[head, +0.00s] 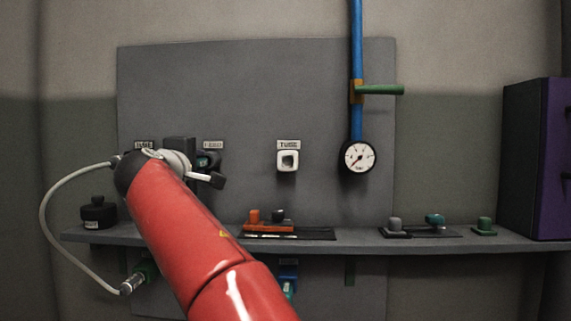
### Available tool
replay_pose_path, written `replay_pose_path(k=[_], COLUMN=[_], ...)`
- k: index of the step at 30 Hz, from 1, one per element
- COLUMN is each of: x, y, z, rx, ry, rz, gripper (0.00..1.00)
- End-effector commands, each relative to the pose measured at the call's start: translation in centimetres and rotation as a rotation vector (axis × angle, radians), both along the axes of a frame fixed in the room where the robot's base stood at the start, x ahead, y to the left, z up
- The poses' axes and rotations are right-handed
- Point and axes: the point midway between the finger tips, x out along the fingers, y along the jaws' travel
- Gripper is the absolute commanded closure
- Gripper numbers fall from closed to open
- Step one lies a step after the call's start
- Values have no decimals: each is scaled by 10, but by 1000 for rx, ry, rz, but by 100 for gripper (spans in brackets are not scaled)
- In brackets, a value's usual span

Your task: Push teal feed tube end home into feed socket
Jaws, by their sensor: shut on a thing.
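The label reading FEED (213,145) is on the grey panel, left of its middle. Just below it, the dark feed socket (214,157) is partly hidden by my wrist and gripper. A small spot of teal, the feed tube end (203,161), shows between my gripper and the socket. My gripper (208,179) is at the panel there, seen from behind, with its fingers mostly hidden. It is shut on the teal tube end. How deep the end sits in the socket cannot be told.
A white TUBE socket (288,160), a gauge (357,156) and a blue pipe (356,60) with a green lever (380,89) are to the right. A shelf (360,242) below carries an orange tool (268,226) and small parts. A purple cabinet (535,160) stands far right.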

Motion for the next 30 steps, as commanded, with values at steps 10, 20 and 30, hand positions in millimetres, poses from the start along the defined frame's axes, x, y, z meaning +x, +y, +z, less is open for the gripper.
replay_pose_path(k=[10,20,30], x=[7,14,21], y=[-1,-2,-2], z=[0,0,0], rx=[-1,-1,-1], ry=[0,0,0], rz=[0,0,0], gripper=[100,100,100])
